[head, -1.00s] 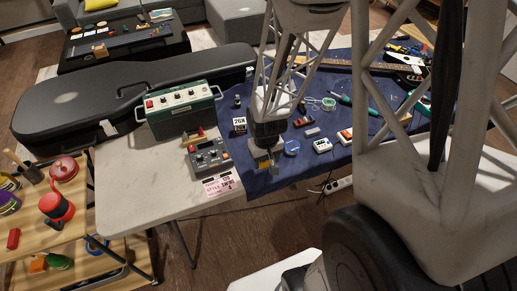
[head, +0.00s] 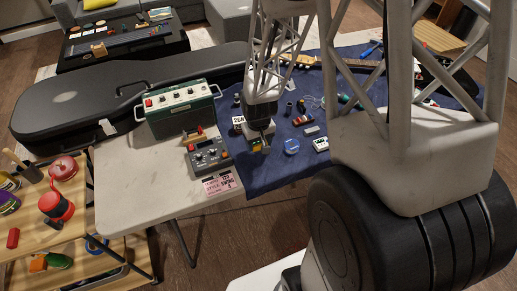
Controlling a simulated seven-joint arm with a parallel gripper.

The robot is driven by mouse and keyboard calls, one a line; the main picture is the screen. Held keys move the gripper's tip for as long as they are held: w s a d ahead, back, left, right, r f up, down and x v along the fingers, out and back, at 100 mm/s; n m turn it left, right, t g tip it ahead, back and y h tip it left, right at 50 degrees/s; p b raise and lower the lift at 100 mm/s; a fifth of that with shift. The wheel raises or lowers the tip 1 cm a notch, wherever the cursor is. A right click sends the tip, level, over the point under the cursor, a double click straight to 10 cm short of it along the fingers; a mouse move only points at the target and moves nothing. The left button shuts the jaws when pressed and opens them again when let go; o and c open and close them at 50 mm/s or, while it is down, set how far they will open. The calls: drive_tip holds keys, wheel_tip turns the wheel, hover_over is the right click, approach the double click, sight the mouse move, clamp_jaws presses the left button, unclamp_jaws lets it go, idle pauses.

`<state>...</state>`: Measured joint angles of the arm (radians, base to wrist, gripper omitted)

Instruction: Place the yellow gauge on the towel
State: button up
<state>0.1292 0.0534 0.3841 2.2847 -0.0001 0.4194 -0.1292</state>
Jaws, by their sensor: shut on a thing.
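My gripper (head: 259,141) points down over the left part of the dark blue towel (head: 262,180). It is shut on a small yellow thing (head: 257,149), which I take to be the yellow gauge. Only a little of the gauge shows below the fingers. It is close to the towel's surface, but I cannot tell whether it touches.
A grey pedal box (head: 208,154), a pink label card (head: 218,184) and a green amplifier box (head: 180,108) stand left of the towel. A white box (head: 320,144) and other small parts lie to the right. The towel's front strip is clear. My arm hides its right side.

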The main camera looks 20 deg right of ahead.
sight(258, 149)
drive_tip(key=shift+f, duration=1.75)
drive_tip(key=shift+f, duration=0.1)
drive_tip(key=o, duration=1)
drive_tip(key=shift+r, duration=6.15)
